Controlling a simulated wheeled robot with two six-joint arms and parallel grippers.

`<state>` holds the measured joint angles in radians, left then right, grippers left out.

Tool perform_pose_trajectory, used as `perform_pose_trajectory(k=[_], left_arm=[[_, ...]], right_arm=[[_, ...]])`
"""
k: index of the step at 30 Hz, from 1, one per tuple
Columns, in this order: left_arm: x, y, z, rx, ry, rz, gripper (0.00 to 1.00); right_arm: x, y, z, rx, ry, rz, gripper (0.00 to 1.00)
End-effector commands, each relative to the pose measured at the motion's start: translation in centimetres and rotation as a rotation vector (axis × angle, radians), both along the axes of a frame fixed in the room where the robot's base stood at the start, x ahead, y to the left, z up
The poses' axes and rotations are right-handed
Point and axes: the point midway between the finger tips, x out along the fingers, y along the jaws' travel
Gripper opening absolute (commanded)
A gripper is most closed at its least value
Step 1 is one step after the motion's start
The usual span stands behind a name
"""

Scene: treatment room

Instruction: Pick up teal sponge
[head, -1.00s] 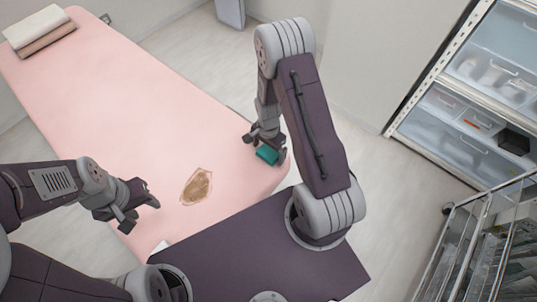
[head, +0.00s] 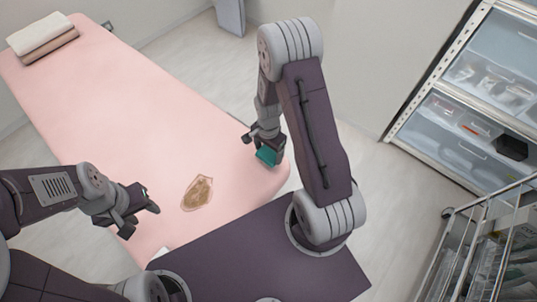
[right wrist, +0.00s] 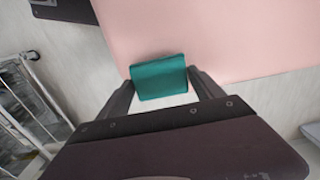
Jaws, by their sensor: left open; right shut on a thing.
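The teal sponge (head: 267,156) is at the right edge of the pink treatment table (head: 130,120). My right gripper (head: 265,148) is shut on it, with a finger on each side. In the right wrist view the sponge (right wrist: 160,78) sits between the two fingertips (right wrist: 162,84). I cannot tell for sure whether the sponge still touches the table. My left gripper (head: 142,204) is open and empty above the near left part of the table.
Folded towels (head: 43,37) lie at the far left end. A drawer cabinet (head: 470,130) and a metal cart (head: 480,240) stand at the right. Most of the tabletop is clear.

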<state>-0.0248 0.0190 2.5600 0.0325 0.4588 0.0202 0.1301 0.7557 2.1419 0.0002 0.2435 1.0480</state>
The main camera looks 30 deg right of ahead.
Motion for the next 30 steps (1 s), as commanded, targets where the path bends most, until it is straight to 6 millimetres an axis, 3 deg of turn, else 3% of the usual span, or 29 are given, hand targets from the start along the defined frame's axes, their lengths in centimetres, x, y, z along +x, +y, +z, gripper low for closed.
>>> perform_pose_trajectory(k=[12, 15, 27, 28, 30], left_arm=[[0.0, 0.0, 1.8, 0.0, 0.0, 0.0, 0.46], [0.0, 0.0, 3.8, 0.0, 0.0, 0.0, 0.46], [0.0, 0.0, 4.2, 0.0, 0.0, 0.0, 0.46], [0.0, 0.0, 4.2, 0.0, 0.0, 0.0, 0.46], [0.0, 0.0, 4.2, 0.0, 0.0, 0.0, 0.46]], right_arm=[[-8.6, -3.5, 6.0, -0.001, -0.001, -0.005, 0.36], [-9.9, -4.0, 7.3, 0.001, 0.005, -0.004, 0.36], [-10.9, -4.4, 7.2, 0.001, 0.001, 0.001, 0.36], [-10.9, -4.4, 7.2, 0.001, 0.001, 0.001, 0.74], [-10.9, -4.4, 7.2, 0.001, 0.001, 0.0, 0.54]])
